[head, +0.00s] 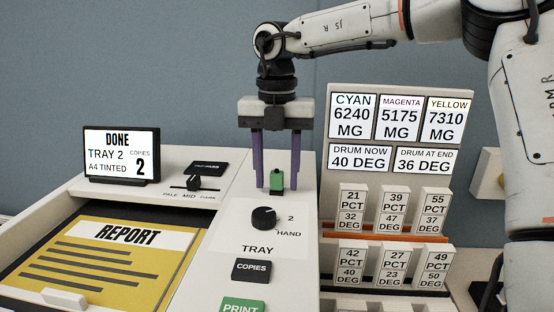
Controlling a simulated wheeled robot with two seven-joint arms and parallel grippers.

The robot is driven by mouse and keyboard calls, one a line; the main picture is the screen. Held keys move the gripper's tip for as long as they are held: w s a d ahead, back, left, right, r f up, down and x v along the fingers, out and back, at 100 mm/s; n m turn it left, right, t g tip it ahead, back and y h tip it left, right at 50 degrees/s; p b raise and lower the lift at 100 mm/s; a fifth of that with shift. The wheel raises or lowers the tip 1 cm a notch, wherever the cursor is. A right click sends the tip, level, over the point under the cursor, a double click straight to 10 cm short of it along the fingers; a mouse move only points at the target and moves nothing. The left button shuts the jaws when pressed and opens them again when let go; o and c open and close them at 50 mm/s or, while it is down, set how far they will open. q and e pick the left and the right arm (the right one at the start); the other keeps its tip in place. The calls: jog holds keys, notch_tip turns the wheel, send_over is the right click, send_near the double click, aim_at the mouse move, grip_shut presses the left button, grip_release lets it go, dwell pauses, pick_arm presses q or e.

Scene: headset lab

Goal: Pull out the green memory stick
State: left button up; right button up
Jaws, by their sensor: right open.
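The green memory stick (277,180) stands upright in the top of the white printer panel, behind the tray knob. My right gripper (276,188) points straight down over it. Its two purple fingers are open, one on the left and one on the right of the stick, with a visible gap on each side. The fingertips reach about the height of the stick's lower part. The slot under the stick is too small to make out. My left gripper is not in view.
The tray knob (263,218) stands just in front of the stick. A display panel (400,130) and labelled blocks (394,209) rise on the right. A small screen (121,153) reads DONE on the left. A yellow report sheet (97,262) lies in the output tray at front left.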

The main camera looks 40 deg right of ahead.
aim_at(277, 172)
jog(key=shift+c, duration=0.2)
grip_shut()
jog(key=shift+r, duration=0.1)
jog(key=shift+r, duration=3.1)
